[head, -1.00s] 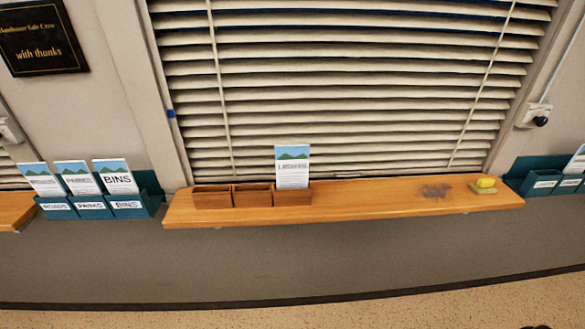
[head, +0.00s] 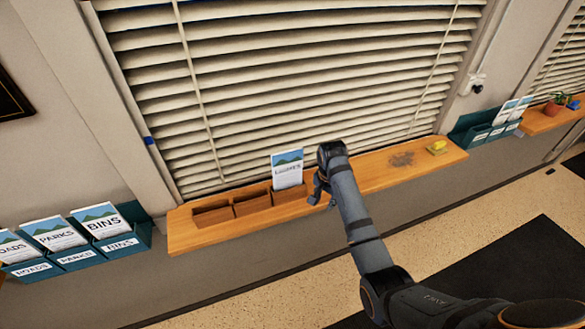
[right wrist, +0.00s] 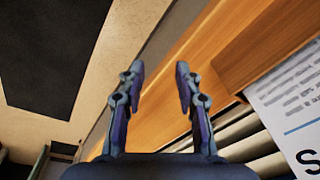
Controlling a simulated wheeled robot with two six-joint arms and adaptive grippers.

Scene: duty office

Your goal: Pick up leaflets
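A white leaflet with a blue and green picture (head: 287,171) stands upright in the right compartment of a wooden three-part holder (head: 233,208) on the window sill. The other two compartments look empty. My right gripper (head: 319,194) is just right of the leaflet, apart from it, over the sill. In the right wrist view the right gripper (right wrist: 160,72) has its two fingers apart with nothing between them; the leaflet (right wrist: 290,95) shows at the right edge. Leaflets (head: 102,222) marked ROADS, PARKS and BINS stand in a teal rack (head: 122,244) at the left. My left gripper is out of view.
Another teal rack (head: 488,135) with leaflets is on the wall further right. Blinds (head: 290,75) stand close behind the sill. A dark mat (head: 510,275) lies on the floor.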

